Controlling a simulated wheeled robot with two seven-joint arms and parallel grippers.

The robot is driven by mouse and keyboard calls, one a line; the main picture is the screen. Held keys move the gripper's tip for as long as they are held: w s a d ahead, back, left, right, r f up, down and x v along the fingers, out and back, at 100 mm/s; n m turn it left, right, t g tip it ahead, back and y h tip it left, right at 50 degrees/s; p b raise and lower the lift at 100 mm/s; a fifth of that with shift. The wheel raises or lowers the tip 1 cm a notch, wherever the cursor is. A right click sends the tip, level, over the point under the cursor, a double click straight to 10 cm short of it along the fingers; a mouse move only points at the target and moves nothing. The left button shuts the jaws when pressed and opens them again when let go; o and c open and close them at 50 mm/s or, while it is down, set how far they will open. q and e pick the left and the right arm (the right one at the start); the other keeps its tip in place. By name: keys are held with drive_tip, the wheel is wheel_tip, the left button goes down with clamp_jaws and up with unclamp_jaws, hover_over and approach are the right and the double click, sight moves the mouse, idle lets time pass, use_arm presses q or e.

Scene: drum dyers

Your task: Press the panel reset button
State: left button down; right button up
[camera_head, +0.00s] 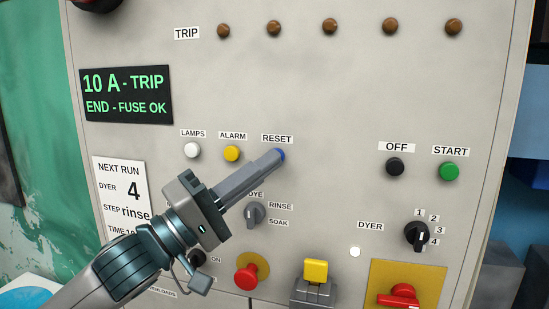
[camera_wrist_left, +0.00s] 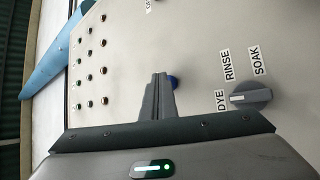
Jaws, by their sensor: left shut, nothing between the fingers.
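The blue reset button (camera_head: 280,155) sits under the RESET label on the grey control panel (camera_head: 330,95). My left gripper (camera_head: 277,157) is shut and empty, and its fingertips are at the button, covering part of it. In the left wrist view the shut fingers (camera_wrist_left: 158,80) reach toward the panel, with the blue button (camera_wrist_left: 173,83) showing just beside the tips. I cannot tell whether the tips touch the button or whether it is pushed in. My right gripper is in neither view.
A yellow alarm button (camera_head: 232,153) and a white lamps button (camera_head: 193,150) are left of the reset button. A dye/rinse/soak knob (camera_head: 255,215) and a red mushroom button (camera_head: 246,277) lie below. Black off (camera_head: 395,167) and green start (camera_head: 449,171) buttons are right.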

use_arm(q)
drive_tip(key=shift+s, duration=0.1)
drive_tip(key=shift+s+a+p, duration=0.25)
drive_tip(key=shift+s+p, duration=0.1)
drive_tip(key=shift+s, duration=0.35)
drive_tip(key=s, duration=0.1)
drive_tip(key=s+a+p, duration=0.1)
drive_tip(key=s, duration=0.2)
drive_tip(key=shift+s+a+p, duration=0.25)
drive_tip(key=shift+s+p, duration=0.15)
idle(0.8)
